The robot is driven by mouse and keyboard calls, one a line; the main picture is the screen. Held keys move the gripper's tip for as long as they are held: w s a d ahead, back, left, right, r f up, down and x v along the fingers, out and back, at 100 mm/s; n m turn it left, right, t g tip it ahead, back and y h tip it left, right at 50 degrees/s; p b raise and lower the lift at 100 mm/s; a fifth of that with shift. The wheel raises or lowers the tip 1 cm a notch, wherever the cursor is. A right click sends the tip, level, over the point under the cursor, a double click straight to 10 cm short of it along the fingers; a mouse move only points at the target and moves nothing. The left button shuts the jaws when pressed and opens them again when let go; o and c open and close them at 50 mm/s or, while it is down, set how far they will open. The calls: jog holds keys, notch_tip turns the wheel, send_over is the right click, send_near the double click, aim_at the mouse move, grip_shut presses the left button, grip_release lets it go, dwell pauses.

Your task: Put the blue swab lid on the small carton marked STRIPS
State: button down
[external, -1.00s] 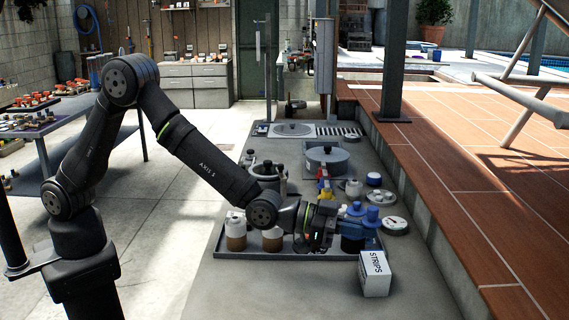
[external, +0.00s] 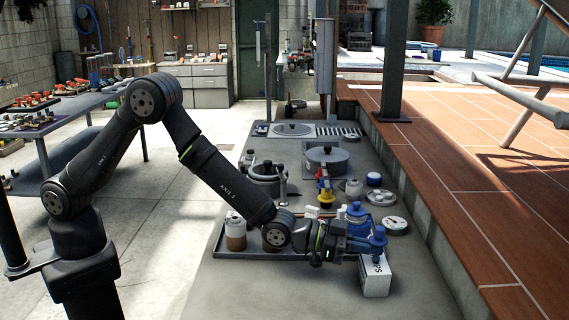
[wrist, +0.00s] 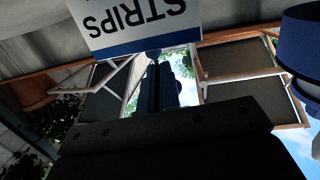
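The blue swab lid (external: 377,238), with a raised knob, is at the tip of my gripper (external: 362,245), which appears shut on it. The fingertips are partly hidden. The lid is over the top of the small white carton marked STRIPS (external: 376,280); I cannot tell whether it touches the carton. In the wrist view, which is upside down, the carton (wrist: 135,22) is at the top with its STRIPS lettering and a blue band.
A jar with a blue top (external: 357,213) stands just behind the gripper; a blue-topped thing (wrist: 300,45) fills the wrist view's right edge. A round tin (external: 394,225) and a dark tray (external: 222,240) with jars are nearby. The bench in front is clear.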

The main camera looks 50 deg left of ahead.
jog(key=c, duration=1.7)
grip_release()
jog(key=shift+f, duration=0.1)
jog(key=v, duration=1.2)
jog(key=shift+r, duration=0.25)
